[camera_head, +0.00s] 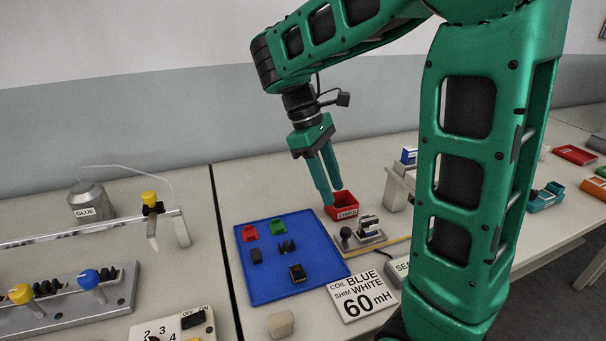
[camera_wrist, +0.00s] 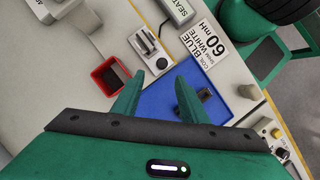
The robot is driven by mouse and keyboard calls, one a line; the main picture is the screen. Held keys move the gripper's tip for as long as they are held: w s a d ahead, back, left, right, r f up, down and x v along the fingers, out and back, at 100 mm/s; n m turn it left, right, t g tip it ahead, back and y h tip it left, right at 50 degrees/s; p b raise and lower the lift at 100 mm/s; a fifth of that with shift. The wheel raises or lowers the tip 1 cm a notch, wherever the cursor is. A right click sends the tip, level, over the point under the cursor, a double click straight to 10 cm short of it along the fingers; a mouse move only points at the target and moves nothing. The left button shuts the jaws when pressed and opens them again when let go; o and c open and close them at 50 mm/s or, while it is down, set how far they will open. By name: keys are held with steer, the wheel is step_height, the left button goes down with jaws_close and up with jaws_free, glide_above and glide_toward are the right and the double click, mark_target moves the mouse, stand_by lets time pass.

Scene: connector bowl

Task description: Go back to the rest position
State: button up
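My gripper (camera_head: 328,196) hangs from my green arm, fingers pointing down, near the small red bin (camera_head: 342,208) behind the blue mat. In the wrist view my gripper (camera_wrist: 158,92) has its two green fingers apart. Nothing shows between them but table and the blue mat (camera_wrist: 157,105). The red bin also shows in the wrist view (camera_wrist: 98,78), to the left of the fingers; its inside looks dark. In the head view the blue mat (camera_head: 262,288) carries a red part (camera_head: 250,233), a green part (camera_head: 278,228) and several dark parts.
A grey fixture (camera_head: 368,230) stands right of the mat, with a "60 mH" sign (camera_head: 361,296) in front. A glue pot (camera_head: 88,202) and a rail with a yellow knob (camera_head: 149,198) stand at left. A pale block (camera_head: 281,324) lies near the front. The wall is behind.

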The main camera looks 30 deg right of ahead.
steer(key=s+d+f+m+t+y, duration=0.1)
steer(key=s+d+m, duration=0.1)
steer(key=s+m, duration=0.2)
steer(key=s+d+f+m+t, duration=0.1)
steer(key=s+d+f+m, duration=0.1)
steer(key=s+m, duration=0.2)
steer(key=s+d+f+m+t+y, duration=0.1)
steer(key=s+d+m, duration=0.1)
steer(key=s+m, duration=0.3)
steer(key=shift+s+f+y, duration=0.15)
steer(key=shift+s, duration=1)
steer(key=shift+s+f+y, duration=0.15)
steer(key=shift+s, duration=1)
steer(key=shift+s+a+f+m+t, duration=0.1)
steer(key=shift+s+f+m+t, duration=0.1)
steer(key=shift+m+t, duration=0.1)
steer(key=shift+w+f, duration=0.3)
steer(key=shift+w, duration=0.4)
steer(key=shift+s+r, duration=0.1)
